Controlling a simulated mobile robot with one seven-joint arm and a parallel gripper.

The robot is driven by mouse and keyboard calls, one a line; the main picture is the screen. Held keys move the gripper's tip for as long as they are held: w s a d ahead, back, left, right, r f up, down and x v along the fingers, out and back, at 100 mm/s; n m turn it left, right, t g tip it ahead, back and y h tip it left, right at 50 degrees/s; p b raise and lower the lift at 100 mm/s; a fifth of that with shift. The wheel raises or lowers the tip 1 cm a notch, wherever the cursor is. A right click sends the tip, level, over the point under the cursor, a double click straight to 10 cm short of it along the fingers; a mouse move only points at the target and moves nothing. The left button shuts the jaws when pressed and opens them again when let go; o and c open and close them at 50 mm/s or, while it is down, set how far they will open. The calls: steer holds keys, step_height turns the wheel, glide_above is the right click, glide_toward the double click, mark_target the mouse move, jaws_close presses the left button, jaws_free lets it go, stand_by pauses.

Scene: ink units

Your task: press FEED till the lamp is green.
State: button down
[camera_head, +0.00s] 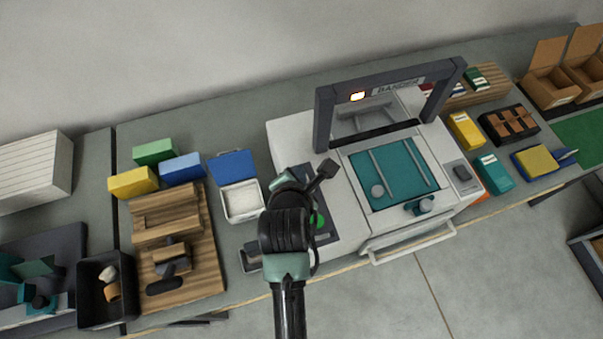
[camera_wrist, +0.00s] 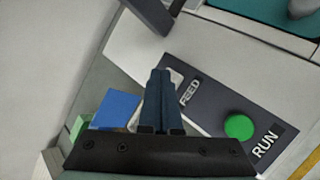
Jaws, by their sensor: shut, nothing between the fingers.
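The machine (camera_head: 290,132) is a light grey unit with a dark arch over a teal bed. My arm hides the FEED key in the head view.
A blue-lidded white box (camera_head: 241,203) stands left of the machine, near a wooden stand (camera_head: 205,265) and several coloured blocks. A handle bar (camera_head: 412,246) juts from the machine's front. Boxes and trays crowd the bench to the right.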

steer(key=shift+f, duration=0.6)
stand_by(0.7)
steer(key=shift+r, duration=0.15)
steer(key=shift+r+p, duration=0.85)
step_height(320, 180, up, 5)
steer(key=p, duration=0.5)
steer(key=shift+r, duration=0.1)
stand_by(1.2)
